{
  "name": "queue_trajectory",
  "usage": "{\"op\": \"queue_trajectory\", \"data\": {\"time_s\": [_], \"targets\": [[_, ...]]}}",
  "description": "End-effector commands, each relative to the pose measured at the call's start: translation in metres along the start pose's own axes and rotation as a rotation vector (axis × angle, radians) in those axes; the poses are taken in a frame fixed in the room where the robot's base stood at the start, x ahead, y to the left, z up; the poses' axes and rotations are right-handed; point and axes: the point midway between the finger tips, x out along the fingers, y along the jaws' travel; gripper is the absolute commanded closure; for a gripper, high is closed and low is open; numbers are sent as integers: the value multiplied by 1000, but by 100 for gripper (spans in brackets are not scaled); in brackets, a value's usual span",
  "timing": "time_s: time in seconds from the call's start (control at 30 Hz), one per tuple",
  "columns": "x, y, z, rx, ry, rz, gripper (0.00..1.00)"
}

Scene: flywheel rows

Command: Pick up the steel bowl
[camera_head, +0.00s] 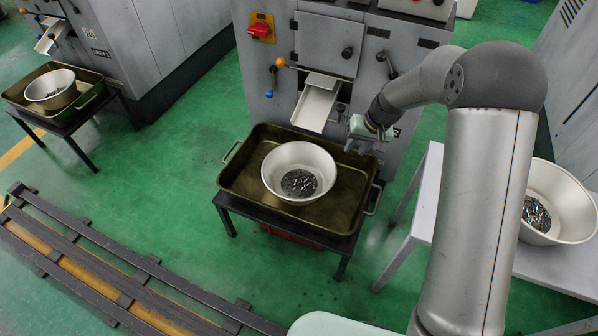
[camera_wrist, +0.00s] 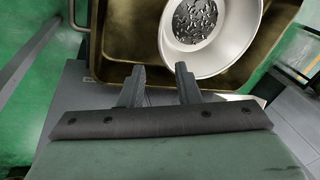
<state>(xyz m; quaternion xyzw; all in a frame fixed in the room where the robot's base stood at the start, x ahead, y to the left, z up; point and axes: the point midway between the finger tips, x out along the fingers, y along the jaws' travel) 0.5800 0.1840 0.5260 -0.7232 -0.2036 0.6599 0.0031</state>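A steel bowl (camera_head: 299,172) with small dark metal pieces inside stands in a brown metal tray (camera_head: 235,175) in front of the middle machine. In the wrist view the bowl (camera_wrist: 242,50) is at the upper right, inside the tray (camera_wrist: 125,40). My gripper (camera_head: 364,140) is beyond and to the right of the bowl, near the tray's far right corner and the machine. In the wrist view its two fingers (camera_wrist: 160,75) are apart with nothing between them, and they do not touch the bowl.
The tray rests on a dark stand below a machine chute (camera_head: 315,105). A second bowl (camera_head: 562,205) stands on a white table (camera_head: 425,205) at the right, partly behind my arm. Another bowl (camera_head: 52,90) sits in a tray at the left. A dark rail (camera_head: 120,262) crosses the green floor.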

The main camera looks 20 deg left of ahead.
Motion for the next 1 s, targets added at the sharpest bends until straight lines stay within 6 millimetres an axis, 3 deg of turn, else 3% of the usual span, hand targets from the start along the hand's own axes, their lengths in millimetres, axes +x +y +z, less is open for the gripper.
{"op": "queue_trajectory", "data": {"time_s": [0.03, 0.17, 0.63, 0.8, 1.0], "targets": [[12, -3, -8, -6, 3, -10, 70], [31, -6, -17, -14, 10, -23, 70], [127, -8, -18, -16, 10, -23, 70], [146, -8, -18, -14, 11, -23, 70], [155, -8, -18, -15, 12, -23, 70]]}}
